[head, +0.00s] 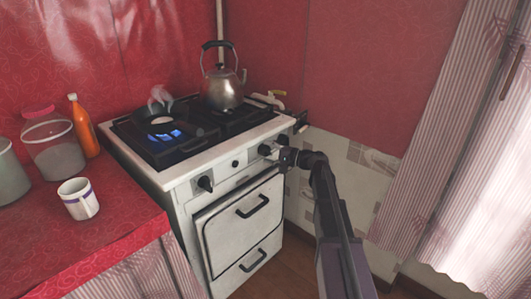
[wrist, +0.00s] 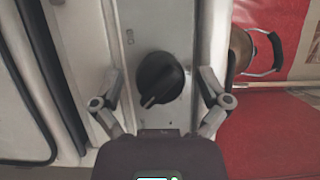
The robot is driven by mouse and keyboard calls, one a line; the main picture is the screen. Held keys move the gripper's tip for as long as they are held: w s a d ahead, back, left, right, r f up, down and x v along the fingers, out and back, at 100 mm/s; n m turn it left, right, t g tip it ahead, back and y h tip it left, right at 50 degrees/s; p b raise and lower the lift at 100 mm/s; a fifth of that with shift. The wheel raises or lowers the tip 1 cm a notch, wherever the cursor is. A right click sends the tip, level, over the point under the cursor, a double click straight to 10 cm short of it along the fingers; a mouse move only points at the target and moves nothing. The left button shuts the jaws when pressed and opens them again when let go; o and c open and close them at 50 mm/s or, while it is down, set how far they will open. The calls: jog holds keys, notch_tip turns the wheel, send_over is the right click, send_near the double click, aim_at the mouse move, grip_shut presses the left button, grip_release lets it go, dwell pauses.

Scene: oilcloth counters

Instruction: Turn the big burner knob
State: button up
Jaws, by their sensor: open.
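A black round burner knob (wrist: 161,78) sits on the grey front panel in the wrist view, its pale pointer line aimed to the lower left. My gripper (wrist: 161,82) is open, with one finger on each side of the knob and a visible gap to both. In the head view my gripper (head: 290,157) is at the right end of the stove front, close to the right-hand knobs (head: 265,149), and partly hides that corner. Another black knob (head: 205,183) is at the left end of the panel. I cannot tell from the labels which burner each knob serves.
The white stove (head: 188,172) carries a kettle (head: 222,88) at the back and a pan (head: 160,120) near blue flames. Oven door handles (head: 252,207) stick out below the panel. A mug (head: 78,198) and jars stand on the red counter at left. Floor right of the stove looks clear.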

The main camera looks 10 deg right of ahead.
aim_at(271, 153)
jog(key=v, duration=0.7)
jog(key=shift+s+d, duration=0.2)
jog(key=shift+d, duration=0.15)
jog(key=shift+a, duration=0.1)
jog(key=s+a+f+n+g+h, duration=0.2)
jog(key=s+a+f+g+h, duration=0.25)
jog(key=s+f, duration=0.35)
jog(key=s+a+f+n+g+h, duration=0.3)
jog(key=s+a+f+g+h, duration=0.15)
jog(key=s+f, duration=0.4)
jog(key=s+d+f+n+h, duration=0.1)
jog(key=s+d+f+h, duration=0.1)
jog(key=s+h, duration=0.4)
jog(key=shift+s+g, duration=0.3)
jog(key=shift+s, duration=0.8)
jog(key=shift+d+f, duration=0.1)
jog(key=shift+d, duration=0.05)
